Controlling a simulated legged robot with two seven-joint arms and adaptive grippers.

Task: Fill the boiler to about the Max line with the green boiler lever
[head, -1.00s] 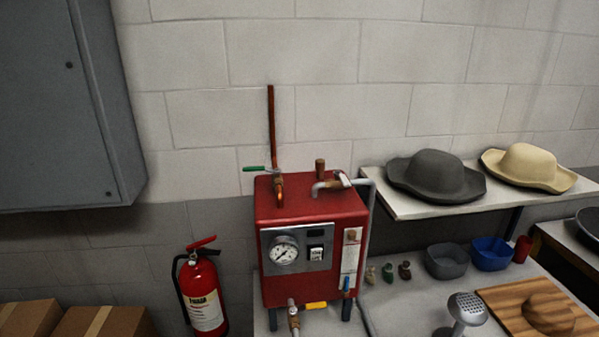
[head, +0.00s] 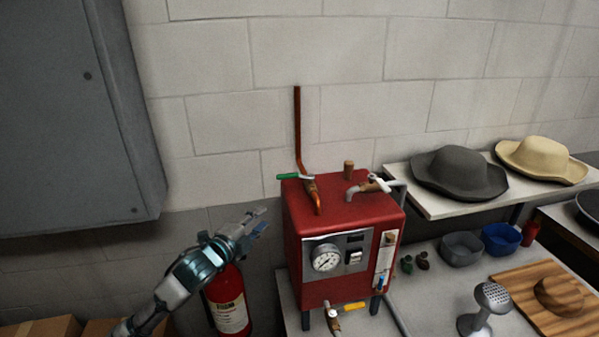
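The red boiler (head: 345,215) stands on the bench in the head view, with a pressure gauge (head: 326,258) on its front. The green boiler lever (head: 290,176) sits at the top left, on the copper pipe's valve, and points left. The level gauge (head: 385,258) is at the front right; its Max line and water level are too small to read. My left gripper (head: 265,219) is in front of the wall, left of the boiler and below the lever. Its fingertips look apart, with nothing between them, and touch nothing. My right gripper is out of view.
A fire extinguisher (head: 228,302) stands behind my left arm. A grey cabinet (head: 75,110) hangs at upper left. Hats rest on a shelf (head: 440,205) at right.

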